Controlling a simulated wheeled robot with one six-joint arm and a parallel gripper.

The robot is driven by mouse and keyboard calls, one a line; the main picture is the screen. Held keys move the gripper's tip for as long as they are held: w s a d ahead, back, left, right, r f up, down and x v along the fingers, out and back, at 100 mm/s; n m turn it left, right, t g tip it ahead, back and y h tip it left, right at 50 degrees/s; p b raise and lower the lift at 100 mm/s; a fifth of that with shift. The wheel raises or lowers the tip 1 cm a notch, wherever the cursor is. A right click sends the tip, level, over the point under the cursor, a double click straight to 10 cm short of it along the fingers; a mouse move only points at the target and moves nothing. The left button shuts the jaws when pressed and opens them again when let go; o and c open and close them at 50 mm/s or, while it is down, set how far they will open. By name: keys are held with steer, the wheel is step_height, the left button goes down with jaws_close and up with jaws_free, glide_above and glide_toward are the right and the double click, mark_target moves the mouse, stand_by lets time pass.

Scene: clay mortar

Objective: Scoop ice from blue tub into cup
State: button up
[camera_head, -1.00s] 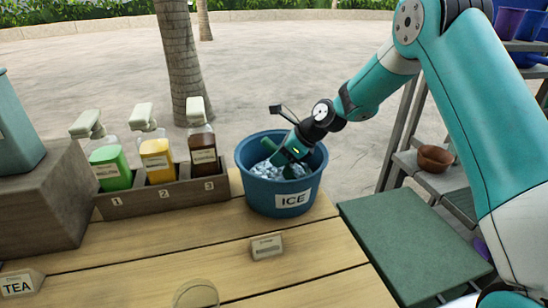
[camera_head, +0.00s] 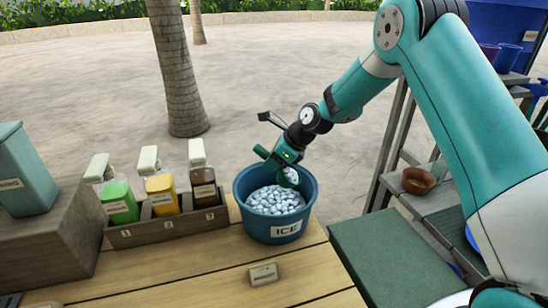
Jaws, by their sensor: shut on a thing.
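The blue tub (camera_head: 243,208), labelled ICE, stands on the wooden counter and holds many pale ice cubes (camera_head: 272,201). My gripper (camera_head: 284,163) is above the tub's back rim, shut on a green scoop (camera_head: 264,153). The scoop's other end shows at the right, with pale ice at it. The arm partly hides the scoop, so how much ice it carries is unclear. No cup shows on the counter.
Three pump bottles (camera_head: 161,195) stand in a numbered wooden rack (camera_head: 170,229) left of the tub. A small label block (camera_head: 263,274) lies in front. A green board (camera_head: 385,250) is at right. Shelves behind hold a brown bowl (camera_head: 418,181) and blue cups (camera_head: 507,58).

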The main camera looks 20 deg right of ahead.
mark_target(260, 147)
steer(key=shift+w+a+r+g+h+p, duration=0.15)
steer(key=shift+a+r+g+h+p, duration=0.3)
steer(key=shift+p, duration=0.8)
steer(key=shift+w+a+r+g+h+p, duration=0.2)
steer(key=shift+r+h+p, duration=0.5)
steer(key=shift+p, duration=0.6)
steer(key=shift+w+a+r+g+h+p, duration=0.15)
steer(key=shift+a+r+g+h+p, duration=0.3)
steer(key=shift+p, duration=0.8)
steer(key=shift+w+a+r+g+h+p, duration=0.2)
steer(key=shift+r+g+h+p, duration=0.15)
steer(key=shift+h+p, duration=0.3)
steer(key=shift+w+a+r+g+h+p, duration=0.1)
steer(key=shift+w+r+g+h+p, duration=0.25)
steer(key=shift+h+p, duration=0.3)
steer(key=shift+s, duration=0.2)
